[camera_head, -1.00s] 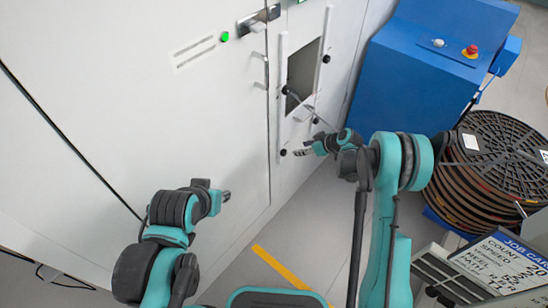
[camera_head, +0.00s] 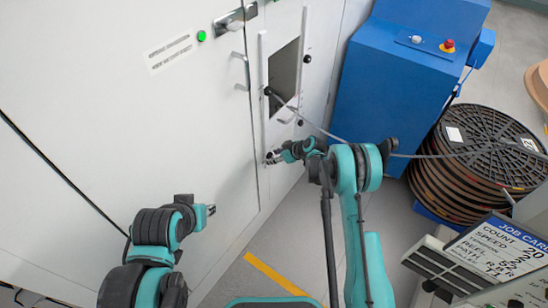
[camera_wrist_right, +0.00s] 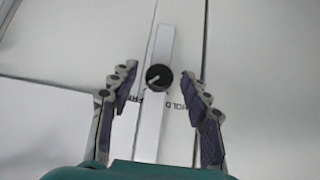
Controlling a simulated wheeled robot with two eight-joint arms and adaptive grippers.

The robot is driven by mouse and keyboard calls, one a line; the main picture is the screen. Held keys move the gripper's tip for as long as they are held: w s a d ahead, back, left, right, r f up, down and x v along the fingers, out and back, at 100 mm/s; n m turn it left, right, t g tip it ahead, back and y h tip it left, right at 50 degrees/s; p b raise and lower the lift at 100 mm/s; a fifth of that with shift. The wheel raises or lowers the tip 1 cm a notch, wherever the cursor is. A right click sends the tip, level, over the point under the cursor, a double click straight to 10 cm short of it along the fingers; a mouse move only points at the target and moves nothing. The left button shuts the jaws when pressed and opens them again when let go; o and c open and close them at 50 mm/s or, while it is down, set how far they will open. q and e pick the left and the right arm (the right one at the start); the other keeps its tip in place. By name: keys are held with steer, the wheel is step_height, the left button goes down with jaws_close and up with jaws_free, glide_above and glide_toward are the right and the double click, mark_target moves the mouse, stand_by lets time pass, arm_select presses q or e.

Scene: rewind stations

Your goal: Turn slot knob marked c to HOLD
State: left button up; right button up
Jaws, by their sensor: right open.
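A round black knob (camera_wrist_right: 159,77) with a pale pointer mark sits on a white strip in the right wrist view. The mark points to the lower left, towards a partly hidden label. The word HOLD is printed to the knob's right. No letter c is readable. My right gripper (camera_wrist_right: 160,98) is open, with one finger on each side of the knob and apart from it. In the head view my right gripper (camera_head: 272,157) is at the lower end of the white panel. My left gripper (camera_head: 210,210) is away from the knobs, its jaws too small to judge.
The white panel has a dark window (camera_head: 284,75) and more black knobs (camera_head: 307,59) beside it. A grey line runs from the window across to the stacked reels (camera_head: 480,150). A blue cabinet (camera_head: 390,95) stands right of the panel. A job card (camera_head: 495,245) is at lower right.

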jaws_close()
steer(key=shift+s+a+n+t+h, duration=0.1)
steer(key=shift+s+n+t+h, duration=0.1)
steer(key=shift+n+t+h, duration=1)
steer(key=shift+m+t+y, duration=0.3)
jaws_free()
steer(key=v, duration=1.2)
